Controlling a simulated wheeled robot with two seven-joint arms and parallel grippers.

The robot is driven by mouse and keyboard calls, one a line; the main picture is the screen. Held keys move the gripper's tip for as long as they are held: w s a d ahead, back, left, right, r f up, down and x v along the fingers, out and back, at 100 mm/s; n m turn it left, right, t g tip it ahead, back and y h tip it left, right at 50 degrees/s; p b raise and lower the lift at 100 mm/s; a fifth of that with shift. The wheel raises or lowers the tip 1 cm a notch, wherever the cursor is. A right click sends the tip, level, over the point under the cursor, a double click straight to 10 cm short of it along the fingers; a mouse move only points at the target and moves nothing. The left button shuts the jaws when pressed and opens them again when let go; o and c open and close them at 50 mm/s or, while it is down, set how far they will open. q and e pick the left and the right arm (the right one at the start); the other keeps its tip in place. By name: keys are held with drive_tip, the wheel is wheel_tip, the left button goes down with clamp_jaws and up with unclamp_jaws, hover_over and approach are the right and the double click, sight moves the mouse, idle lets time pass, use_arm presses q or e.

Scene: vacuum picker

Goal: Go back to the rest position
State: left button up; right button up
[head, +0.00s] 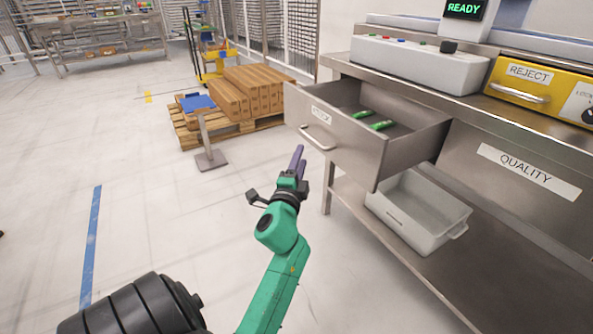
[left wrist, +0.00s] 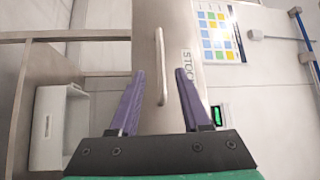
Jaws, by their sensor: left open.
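My left gripper (head: 299,160) is in the middle of the head view, on a green arm with purple fingers. It is open and empty, in front of the pulled-out stock drawer (head: 345,146). In the left wrist view the open fingers (left wrist: 154,88) stand to either side of the drawer handle (left wrist: 160,66), apart from it as far as I can tell. The handle (head: 317,138) also shows in the head view. Two green items (head: 381,125) lie in the drawer. My right gripper is in neither view.
The steel workbench (head: 500,126) fills the right side, with a yellow reject box (head: 541,88) and a closed quality drawer (head: 520,178). A grey bin (head: 405,222) sits on the lower shelf. A pallet of cartons (head: 240,93) stands behind.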

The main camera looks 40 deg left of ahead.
use_arm(q)
drive_tip(key=v, duration=0.4)
drive_tip(key=shift+s+d, duration=0.2)
drive_tip(key=shift+s, duration=0.05)
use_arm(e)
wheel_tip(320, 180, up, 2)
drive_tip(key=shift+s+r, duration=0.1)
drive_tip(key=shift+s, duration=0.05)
